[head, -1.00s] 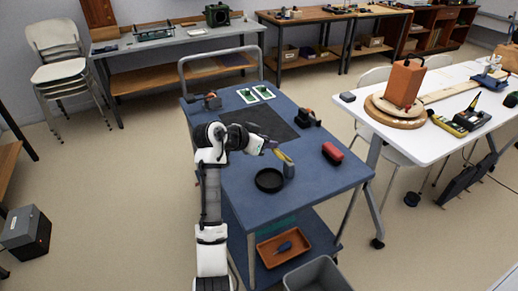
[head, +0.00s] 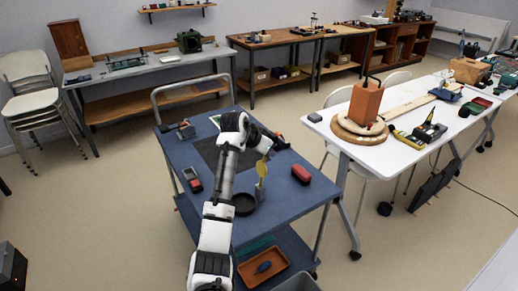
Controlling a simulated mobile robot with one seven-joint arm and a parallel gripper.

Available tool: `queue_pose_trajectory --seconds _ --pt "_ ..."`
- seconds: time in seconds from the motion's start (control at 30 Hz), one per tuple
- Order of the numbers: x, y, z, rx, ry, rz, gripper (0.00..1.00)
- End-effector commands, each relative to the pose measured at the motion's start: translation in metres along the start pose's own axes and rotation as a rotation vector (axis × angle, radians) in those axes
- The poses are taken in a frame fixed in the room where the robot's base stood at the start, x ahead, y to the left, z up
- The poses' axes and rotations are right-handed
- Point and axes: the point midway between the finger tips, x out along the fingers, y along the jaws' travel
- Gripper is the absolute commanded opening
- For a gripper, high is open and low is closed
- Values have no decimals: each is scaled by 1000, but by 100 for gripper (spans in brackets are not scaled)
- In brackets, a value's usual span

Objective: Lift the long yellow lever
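The yellow lever (head: 261,169) stands on the blue cart top, roughly upright, with a small grey base (head: 259,190) below it. My gripper (head: 264,155) points down just above and at the lever's upper end. The fingers are small and partly merged with the lever's top, so I cannot tell whether they touch it or how far they are open.
A black round dish (head: 243,205) sits close beside the lever's base. A red block (head: 301,174) lies to its right, and a red-and-black device (head: 192,179) to the left. The blue cart (head: 285,205) has bare top at the front right. A white table (head: 350,150) stands right.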

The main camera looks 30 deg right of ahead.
Motion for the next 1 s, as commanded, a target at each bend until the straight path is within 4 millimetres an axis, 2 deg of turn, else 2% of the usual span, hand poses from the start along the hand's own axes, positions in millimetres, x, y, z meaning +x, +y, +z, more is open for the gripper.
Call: queue_pose_trajectory --seconds 0.23,0.67,0.7,0.83,1.0 --pt "8 5 -5 12 -59 -3 0" --pt "11 6 -3 12 -72 -3 0" --pt "11 6 -3 12 -72 -3 30" --pt "10 5 -3 12 -70 -5 48" --pt "9 4 -4 12 -68 -7 49"
